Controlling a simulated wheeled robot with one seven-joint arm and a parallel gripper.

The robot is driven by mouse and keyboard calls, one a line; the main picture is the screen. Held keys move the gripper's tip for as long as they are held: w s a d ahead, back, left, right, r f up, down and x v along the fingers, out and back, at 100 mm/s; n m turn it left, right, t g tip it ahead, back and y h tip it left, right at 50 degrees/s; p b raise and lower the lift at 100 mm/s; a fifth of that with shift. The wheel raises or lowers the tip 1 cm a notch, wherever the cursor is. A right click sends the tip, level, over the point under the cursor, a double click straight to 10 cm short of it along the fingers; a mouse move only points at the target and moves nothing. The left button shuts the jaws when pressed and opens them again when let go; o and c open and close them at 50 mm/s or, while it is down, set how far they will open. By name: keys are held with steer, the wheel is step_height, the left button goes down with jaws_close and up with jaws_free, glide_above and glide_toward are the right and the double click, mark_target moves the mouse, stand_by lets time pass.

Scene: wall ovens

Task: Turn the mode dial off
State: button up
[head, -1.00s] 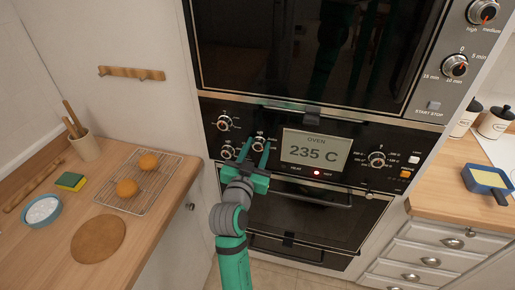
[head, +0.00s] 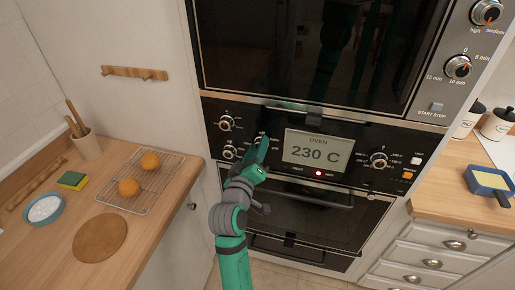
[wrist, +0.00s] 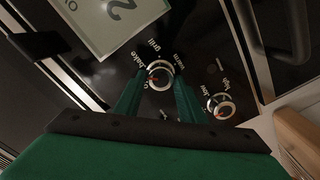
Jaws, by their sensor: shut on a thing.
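The mode dial (wrist: 160,75) is a small silver knob with a red-orange mark. Words around it, such as "bake", "grill" and "warm", show in the wrist view. My green gripper (wrist: 158,92) has one finger on each side of it and is shut on it. In the head view my gripper (head: 262,146) is at the oven panel, just left of the display, and hides most of the dial. The exact setting of the dial is too small to read.
Other knobs sit near my gripper: an upper left one (head: 226,123), a lower left one (head: 229,153) and one right of the display (head: 379,160). The oven door handle (head: 312,200) runs below the panel. A counter with a cooling rack (head: 140,183) stands at left.

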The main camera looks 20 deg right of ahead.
steer(key=shift+f+n, duration=0.15)
steer(key=shift+n, duration=1.9)
steer(key=shift+f+n, duration=0.15)
steer(key=shift+n, duration=1.9)
steer(key=o, duration=1)
steer(key=shift+s+a, duration=0.1)
steer(key=shift+a, duration=0.05)
steer(key=v, duration=1)
steer(key=shift+s+a, duration=0.2)
steer(key=shift+s, duration=0.05)
